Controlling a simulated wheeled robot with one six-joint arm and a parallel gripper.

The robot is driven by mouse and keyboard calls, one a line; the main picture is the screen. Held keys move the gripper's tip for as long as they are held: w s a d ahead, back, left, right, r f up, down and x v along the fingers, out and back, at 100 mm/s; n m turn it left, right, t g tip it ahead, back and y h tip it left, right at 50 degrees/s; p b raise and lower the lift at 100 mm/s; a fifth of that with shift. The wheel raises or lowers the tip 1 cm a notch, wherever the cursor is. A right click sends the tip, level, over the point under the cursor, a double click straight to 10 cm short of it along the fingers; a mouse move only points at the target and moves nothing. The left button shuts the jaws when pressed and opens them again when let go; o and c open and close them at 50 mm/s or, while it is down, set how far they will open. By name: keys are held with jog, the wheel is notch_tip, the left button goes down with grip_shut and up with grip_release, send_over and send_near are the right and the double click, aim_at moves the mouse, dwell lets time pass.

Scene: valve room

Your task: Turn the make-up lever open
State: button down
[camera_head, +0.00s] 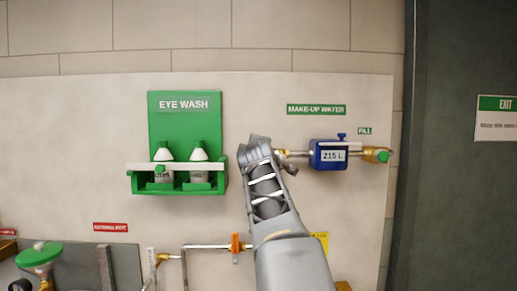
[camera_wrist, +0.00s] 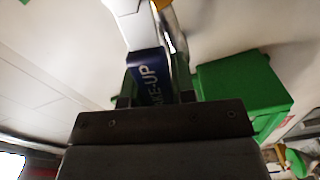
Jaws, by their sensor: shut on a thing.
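The make-up lever (camera_wrist: 148,72) shows in the wrist view as a blue grip with white lettering on a pale metal arm. My gripper (camera_wrist: 157,92) is shut on the blue grip, with a finger on either side. In the head view my gripper (camera_head: 258,146) is at the left end of the make-up water pipe, below and left of the green MAKE-UP WATER sign (camera_head: 316,110). There my gripper and arm hide the lever, so its angle to the pipe cannot be told. A blue meter (camera_head: 328,154) reading about 215 L sits on the pipe to the right.
A green eye wash station (camera_head: 185,105) with two bottles on its shelf is close left of my gripper. A brass outlet (camera_head: 377,155) ends the pipe at right. Lower pipework with an orange handle (camera_head: 235,246) runs beside my arm. A dark door stands far right.

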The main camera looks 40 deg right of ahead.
jog(key=shift+w+a+f+n, duration=0.1)
jog(key=shift+f+n, duration=0.8)
jog(key=shift+n, duration=0.5)
jog(key=c, duration=0.9)
grip_release()
jog(key=shift+c, duration=0.2)
jog(key=b+v, duration=0.4)
jog(key=v, duration=1)
